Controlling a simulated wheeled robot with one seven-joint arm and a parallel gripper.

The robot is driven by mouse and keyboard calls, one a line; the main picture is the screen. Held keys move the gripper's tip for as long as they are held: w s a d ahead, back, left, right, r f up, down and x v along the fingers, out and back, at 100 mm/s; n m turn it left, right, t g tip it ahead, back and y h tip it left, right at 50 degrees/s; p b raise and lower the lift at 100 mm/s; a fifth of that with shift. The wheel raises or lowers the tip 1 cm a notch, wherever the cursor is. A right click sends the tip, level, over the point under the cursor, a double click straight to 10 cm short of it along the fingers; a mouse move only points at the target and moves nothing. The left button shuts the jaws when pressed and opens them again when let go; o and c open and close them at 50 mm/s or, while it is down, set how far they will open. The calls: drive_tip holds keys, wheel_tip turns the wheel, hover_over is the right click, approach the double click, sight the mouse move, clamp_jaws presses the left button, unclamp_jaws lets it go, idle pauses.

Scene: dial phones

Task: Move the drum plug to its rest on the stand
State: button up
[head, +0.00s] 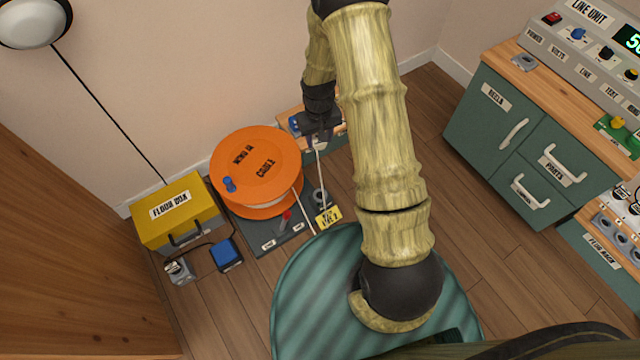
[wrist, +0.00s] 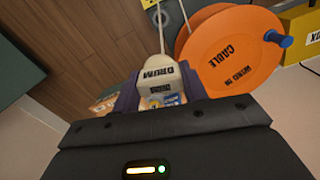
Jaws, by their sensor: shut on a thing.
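In the head view my gripper (head: 318,132) is over the small wooden-topped stand (head: 288,118) against the wall, behind and right of the orange cable drum (head: 257,165).
A yellow floor box (head: 178,212) and a blue block (head: 226,254) stand left of the drum. A red lever (head: 286,217) rises from the drum's dark base. A yellow tag (head: 328,217) is beside the base. Green drawers (head: 520,140) stand at right, with bare floor between.

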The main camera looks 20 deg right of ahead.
wheel_tip(320, 180, down, 21)
drive_tip(key=s+n+b, duration=0.2)
drive_tip(key=b, duration=0.6)
drive_tip(key=shift+n, duration=0.3)
drive_tip(key=shift+a+r, duration=0.1)
drive_tip(key=shift+r, duration=0.05)
drive_tip(key=shift+b, duration=0.3)
wheel_tip(320, 180, down, 4)
drive_tip(key=b, duration=0.3)
drive_tip(key=shift+b, duration=0.4)
drive_tip(key=shift+f, duration=0.7)
drive_tip(key=shift+s, duration=0.15)
drive_tip(key=shift+f+b, duration=0.5)
drive_tip(key=shift+f, duration=0.3)
